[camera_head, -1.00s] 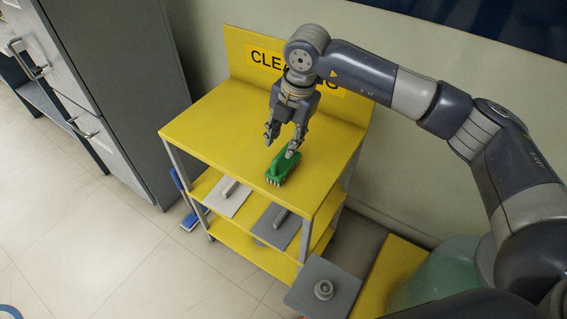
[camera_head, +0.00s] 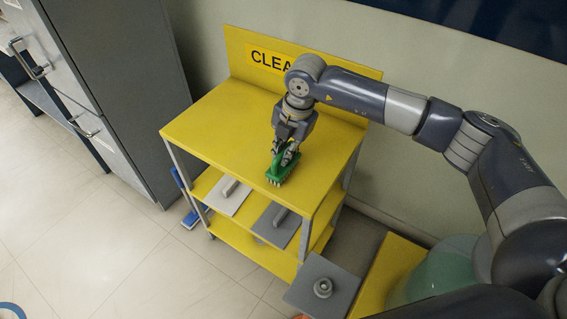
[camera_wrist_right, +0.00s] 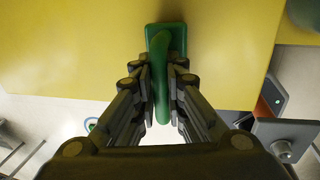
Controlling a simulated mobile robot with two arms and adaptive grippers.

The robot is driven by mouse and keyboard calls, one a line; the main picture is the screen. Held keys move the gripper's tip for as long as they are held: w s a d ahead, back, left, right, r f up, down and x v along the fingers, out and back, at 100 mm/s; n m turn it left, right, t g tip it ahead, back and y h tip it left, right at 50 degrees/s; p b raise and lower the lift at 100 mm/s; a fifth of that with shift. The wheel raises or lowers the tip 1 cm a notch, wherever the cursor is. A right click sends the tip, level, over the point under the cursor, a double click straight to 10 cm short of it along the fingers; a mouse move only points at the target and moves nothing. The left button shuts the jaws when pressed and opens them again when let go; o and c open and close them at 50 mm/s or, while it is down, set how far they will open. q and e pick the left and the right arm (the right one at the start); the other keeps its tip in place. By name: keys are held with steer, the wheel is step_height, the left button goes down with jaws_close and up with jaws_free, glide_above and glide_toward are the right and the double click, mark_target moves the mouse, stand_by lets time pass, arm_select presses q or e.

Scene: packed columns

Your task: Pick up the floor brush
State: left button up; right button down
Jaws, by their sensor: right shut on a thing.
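The green floor brush (camera_head: 279,176) sits on the yellow top shelf (camera_head: 222,128) of the cleaning cart, close to its front edge, bristles down. My right gripper (camera_head: 285,156) reaches down over it from above and is shut on its handle. In the right wrist view the brush's green handle (camera_wrist_right: 165,75) runs between the two fingers of the right gripper (camera_wrist_right: 168,95), with the brush's block behind it. Whether the bristles still touch the shelf cannot be told. My left gripper is not in view.
Below on the middle shelf lie a white float (camera_head: 228,194) and a grey float (camera_head: 276,224). A grey plate with a knob (camera_head: 322,286) is at the front right. A grey cabinet (camera_head: 118,90) stands left. A yellow back panel rises behind the shelf.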

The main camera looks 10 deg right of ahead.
steer(key=shift+r, duration=0.1)
steer(key=shift+r+p, duration=0.35)
steer(key=shift+r, duration=0.2)
step_height(320, 180, up, 3)
steer(key=shift+f+p, duration=0.2)
steer(key=shift+p, duration=0.6)
steer(key=s+d+r, duration=0.1)
steer(key=s, duration=1.5)
steer(key=shift+d+p, duration=0.2)
steer(key=shift+p, duration=0.15)
